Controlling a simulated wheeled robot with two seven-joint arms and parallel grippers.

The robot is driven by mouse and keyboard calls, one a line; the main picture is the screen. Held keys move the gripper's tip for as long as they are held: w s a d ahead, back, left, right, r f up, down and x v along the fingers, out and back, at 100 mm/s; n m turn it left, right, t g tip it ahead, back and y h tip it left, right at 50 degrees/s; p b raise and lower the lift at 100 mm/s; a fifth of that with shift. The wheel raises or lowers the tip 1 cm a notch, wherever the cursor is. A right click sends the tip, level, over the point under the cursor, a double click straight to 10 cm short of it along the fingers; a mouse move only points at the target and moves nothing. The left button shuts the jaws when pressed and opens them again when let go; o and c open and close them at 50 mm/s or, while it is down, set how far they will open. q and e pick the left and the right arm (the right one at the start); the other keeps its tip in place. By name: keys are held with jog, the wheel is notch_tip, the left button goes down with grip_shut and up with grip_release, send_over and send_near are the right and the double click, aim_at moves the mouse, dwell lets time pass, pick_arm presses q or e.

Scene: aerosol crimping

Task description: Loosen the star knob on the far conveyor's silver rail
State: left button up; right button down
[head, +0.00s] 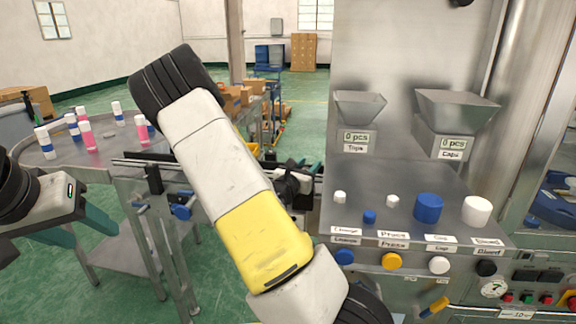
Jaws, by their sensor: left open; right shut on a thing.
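The silver rail (140,162) runs along the edge of the far conveyor at left centre, and my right arm crosses in front of it. A blue knob (181,212) sits on a bracket below the rail.
The round metal table (62,163) holds several blue-and-white and pink-and-white cans. A steel machine panel (400,215) with coloured buttons, caps and two hoppers fills the right side. Cardboard boxes (232,100) stand behind.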

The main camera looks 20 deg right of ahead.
jog(key=shift+w+a+n+t+y, duration=0.15)
jog(key=shift+n+t+y, duration=0.55)
jog(key=shift+t+y, duration=0.1)
jog(key=c, duration=0.9)
grip_release()
jog(key=v, duration=0.7)
jog(key=shift+s+a, duration=0.25)
